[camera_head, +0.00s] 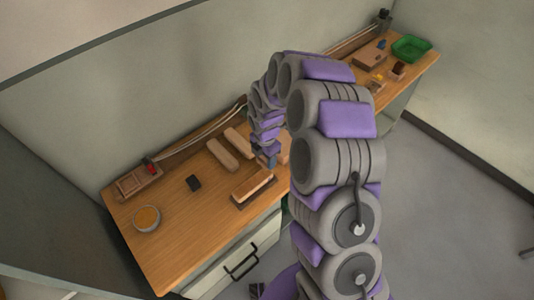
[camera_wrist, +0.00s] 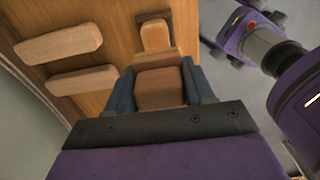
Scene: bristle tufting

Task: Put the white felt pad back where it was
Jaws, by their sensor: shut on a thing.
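I cannot make out a white felt pad in either view. My gripper (camera_head: 266,160) is low over the bench, at the end of my curved arm. In the wrist view its two blue fingers (camera_wrist: 159,86) are shut on a brown block (camera_wrist: 160,88), which shows between them. The block's underside is hidden, so I cannot tell whether it touches the bench. Just beyond it, a wooden block (camera_wrist: 155,36) sits on a dark base; this block also shows in the head view (camera_head: 252,186), in front of my gripper.
Two pale rounded wooden blocks (camera_head: 222,153) (camera_head: 238,142) lie left of my gripper. A green basket (camera_head: 411,48) stands at the far right. The front left bench is clear.

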